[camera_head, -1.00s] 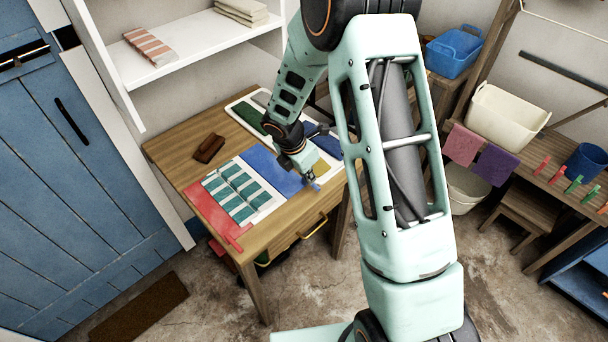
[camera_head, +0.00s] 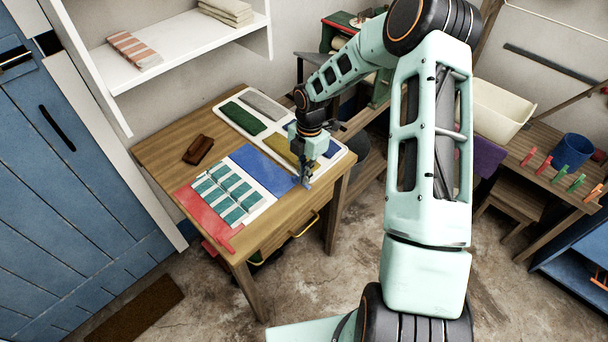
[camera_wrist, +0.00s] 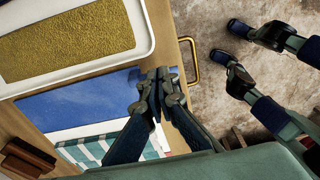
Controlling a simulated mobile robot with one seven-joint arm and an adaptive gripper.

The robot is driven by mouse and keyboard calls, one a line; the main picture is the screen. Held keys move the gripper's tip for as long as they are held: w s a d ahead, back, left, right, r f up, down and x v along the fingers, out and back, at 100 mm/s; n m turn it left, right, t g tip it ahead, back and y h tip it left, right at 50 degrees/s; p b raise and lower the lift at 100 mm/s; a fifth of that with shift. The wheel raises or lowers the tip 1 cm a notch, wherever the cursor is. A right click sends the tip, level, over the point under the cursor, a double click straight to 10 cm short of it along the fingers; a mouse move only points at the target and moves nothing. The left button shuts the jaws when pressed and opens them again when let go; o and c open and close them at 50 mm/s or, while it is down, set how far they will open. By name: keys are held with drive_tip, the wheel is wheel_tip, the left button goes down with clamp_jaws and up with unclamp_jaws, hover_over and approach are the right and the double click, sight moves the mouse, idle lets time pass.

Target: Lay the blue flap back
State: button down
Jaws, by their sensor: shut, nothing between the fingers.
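The blue flap (camera_head: 264,170) lies flat on the wooden table, beside a white panel with teal pieces (camera_head: 228,193). A red flap (camera_head: 207,216) lies on the panel's other side. In the wrist view the blue flap (camera_wrist: 80,100) spreads flat left of my fingers, with part of the white and teal panel (camera_wrist: 95,145) below it. My gripper (camera_head: 306,182) is at the flap's right end, near the table's front edge. In the wrist view my gripper (camera_wrist: 160,78) is shut with its fingertips together, over or just beside the flap's end. I cannot tell whether it touches the flap.
A white tray (camera_head: 225,107) with green, grey, mustard and blue pieces lies behind the flap. A brown block (camera_head: 198,150) sits on the table at left. A yellow drawer handle (camera_head: 308,224) sticks out in front. A white shelf (camera_head: 185,50) overhangs the back.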

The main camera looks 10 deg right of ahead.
drive_tip(key=shift+d+f, duration=0.2)
drive_tip(key=shift+f, duration=0.2)
